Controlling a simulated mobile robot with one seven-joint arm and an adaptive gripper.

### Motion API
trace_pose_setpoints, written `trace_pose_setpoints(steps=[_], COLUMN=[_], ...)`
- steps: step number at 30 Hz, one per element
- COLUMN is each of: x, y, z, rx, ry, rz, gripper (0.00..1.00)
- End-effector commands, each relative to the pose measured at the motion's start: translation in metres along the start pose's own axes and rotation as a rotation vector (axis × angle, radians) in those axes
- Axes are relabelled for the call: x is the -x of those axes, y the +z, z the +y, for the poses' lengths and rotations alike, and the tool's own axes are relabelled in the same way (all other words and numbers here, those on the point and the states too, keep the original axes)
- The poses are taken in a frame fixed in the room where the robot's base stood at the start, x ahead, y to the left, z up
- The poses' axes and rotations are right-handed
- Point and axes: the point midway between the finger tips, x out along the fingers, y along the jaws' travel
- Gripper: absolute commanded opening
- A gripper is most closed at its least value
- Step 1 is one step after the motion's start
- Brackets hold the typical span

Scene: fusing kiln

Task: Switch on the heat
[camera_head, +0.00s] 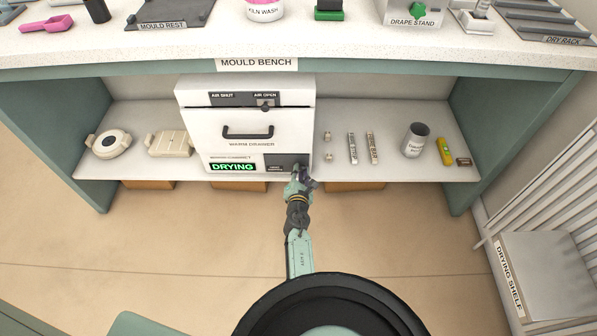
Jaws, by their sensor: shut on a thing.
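The white warm drawer cabinet (245,122) stands on the shelf under the mould bench, its black-handled drawer closed. At its lower right is a dark heat panel (275,162) with a small label. A green lit sign (233,167) beside it reads "DRYING". My gripper (301,175) is at the right part of this panel, shut on what appears to be the heat switch. The gripper hides the switch, so its position cannot be told.
The air slider (265,107) sits toward "AIR OPEN". The bench top (340,50) overhangs. A drying shelf (550,270) stands at right. Floor in front is clear.

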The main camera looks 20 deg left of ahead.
Motion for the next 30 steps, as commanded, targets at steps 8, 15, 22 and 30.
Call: trace_pose_setpoints(steps=[8,15,22,30], x=[-0.0013,-0.0015,-0.0015,-0.001], y=[0.0025,0.0023,0.0022,0.0011], z=[-0.0008,-0.0012,-0.001,-0.0017], rx=[-0.071,-0.083,-0.082,-0.081], ry=[0.014,0.016,0.016,0.015], rz=[0.011,0.014,0.014,0.015], gripper=[0.0,0.0,0.0,0.37])
